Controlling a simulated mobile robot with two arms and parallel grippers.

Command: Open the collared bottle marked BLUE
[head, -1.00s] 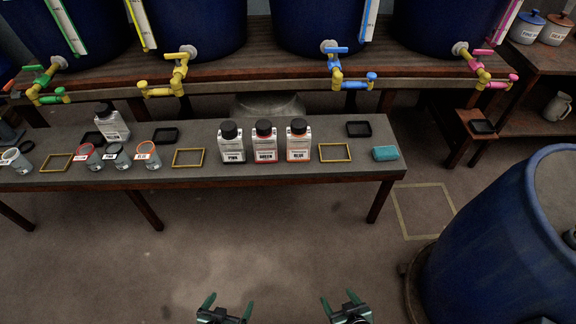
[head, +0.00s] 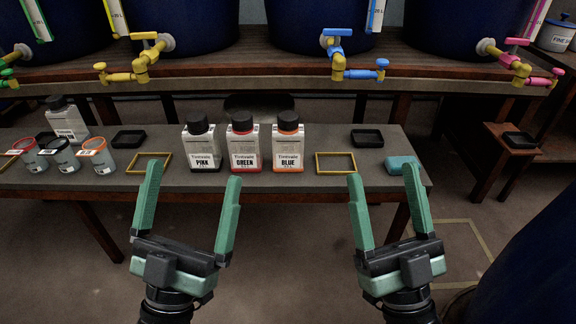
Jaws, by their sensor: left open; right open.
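The bottle marked BLUE (head: 289,148) stands upright on the bench, with a black cap and an orange collar under it. It is the rightmost of three bottles. The GREEN bottle (head: 244,148), with a red collar, stands close on its left, and the PINK bottle (head: 202,148) is left of that. My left gripper (head: 194,180) is open and empty, in front of the bench and below the PINK bottle in the view. My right gripper (head: 382,174) is open and empty, in front of the bench, right of the BLUE bottle. Neither touches a bottle.
A yellow frame (head: 336,163), a black tray (head: 367,138) and a teal sponge (head: 401,165) lie right of the bottles. Another yellow frame (head: 152,163), labelled cups (head: 97,155) and a further bottle (head: 66,120) are left. Vats with taps (head: 340,55) stand behind.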

